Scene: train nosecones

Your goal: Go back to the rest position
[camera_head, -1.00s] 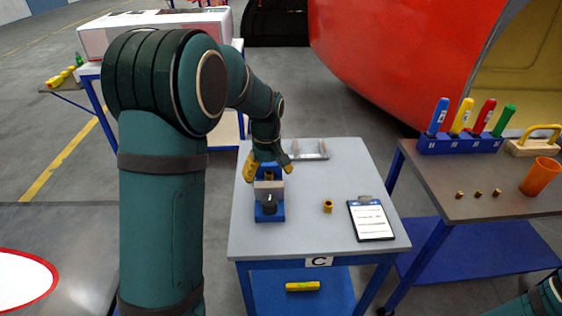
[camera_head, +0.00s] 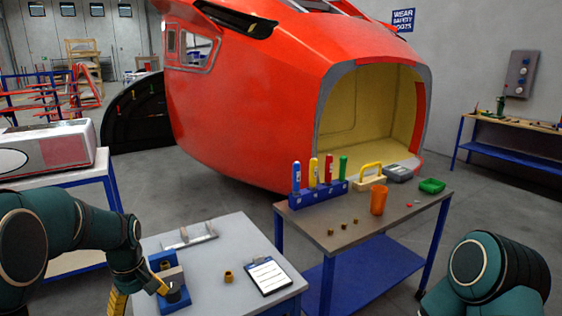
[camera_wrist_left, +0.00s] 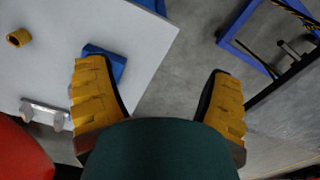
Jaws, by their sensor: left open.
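My left gripper (camera_head: 137,292) is at the left edge of the small grey table (camera_head: 215,285), beside the blue fixture (camera_head: 174,306) with a grey block and dark round part. In the left wrist view its yellow fingers (camera_wrist_left: 160,103) are spread wide with nothing between them. The left finger partly covers the blue fixture (camera_wrist_left: 103,50) there; the other finger is over the floor past the table edge. My right arm shows at the lower right of the head view, but its gripper is out of view.
A brass nut (camera_head: 228,277) and a clipboard (camera_head: 268,275) lie on the grey table, with a metal bracket (camera_head: 190,236) behind. The red nosecone (camera_head: 255,100) stands behind.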

